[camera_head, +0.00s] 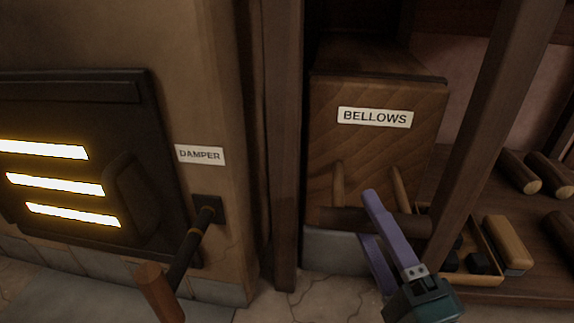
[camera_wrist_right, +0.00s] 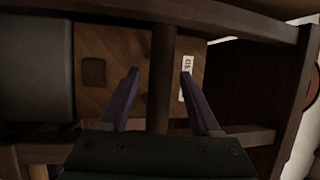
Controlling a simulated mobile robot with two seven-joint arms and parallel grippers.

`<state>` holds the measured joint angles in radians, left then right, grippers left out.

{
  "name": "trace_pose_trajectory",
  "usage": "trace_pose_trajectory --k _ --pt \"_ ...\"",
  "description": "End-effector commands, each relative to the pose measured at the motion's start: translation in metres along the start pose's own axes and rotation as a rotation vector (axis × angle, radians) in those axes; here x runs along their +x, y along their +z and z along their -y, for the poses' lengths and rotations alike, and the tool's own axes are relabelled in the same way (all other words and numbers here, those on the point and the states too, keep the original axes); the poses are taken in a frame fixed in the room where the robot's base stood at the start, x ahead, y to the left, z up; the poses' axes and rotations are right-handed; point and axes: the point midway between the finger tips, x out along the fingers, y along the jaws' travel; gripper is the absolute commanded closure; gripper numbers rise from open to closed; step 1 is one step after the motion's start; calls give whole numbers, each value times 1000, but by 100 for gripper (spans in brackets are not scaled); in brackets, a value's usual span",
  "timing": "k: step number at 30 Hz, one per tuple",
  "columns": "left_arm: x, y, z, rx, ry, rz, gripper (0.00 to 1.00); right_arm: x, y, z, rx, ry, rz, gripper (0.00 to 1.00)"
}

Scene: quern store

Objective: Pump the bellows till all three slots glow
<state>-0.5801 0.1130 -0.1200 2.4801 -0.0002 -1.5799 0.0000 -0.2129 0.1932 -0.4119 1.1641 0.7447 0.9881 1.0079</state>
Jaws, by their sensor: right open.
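The bellows (camera_head: 375,150) is a wooden box labelled BELLOWS, with a dark horizontal handle bar (camera_head: 345,219) low on its front. My right gripper (camera_head: 368,216) is open at this bar. In the right wrist view the bar (camera_wrist_right: 163,85) runs between the two purple fingers, with a gap on each side. The firebox door (camera_head: 110,120) at left has three slots: the top slot (camera_head: 45,149), the middle slot (camera_head: 55,184) and the bottom slot (camera_head: 75,215). All three glow bright yellow-white. My left gripper is not in view.
A damper lever (camera_head: 185,255) with a wooden grip sticks out below the DAMPER label (camera_head: 200,155). A dark post (camera_head: 495,130) stands right of the bellows. A tray (camera_head: 478,240) with dark lumps, a brush-like block (camera_head: 508,243) and logs (camera_head: 520,172) lie to the right.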

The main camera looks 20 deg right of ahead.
Motion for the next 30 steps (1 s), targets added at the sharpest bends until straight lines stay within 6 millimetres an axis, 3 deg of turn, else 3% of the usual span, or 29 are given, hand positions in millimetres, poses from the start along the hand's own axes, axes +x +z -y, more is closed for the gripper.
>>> trace_pose_trajectory --k 9,26,30 --pt "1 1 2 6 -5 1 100 4 0 0 -1 0 1 36" --pt "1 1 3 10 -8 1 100 4 0 0 0 0 1 98" --pt "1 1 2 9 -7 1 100 4 0 0 -1 0 0 100"
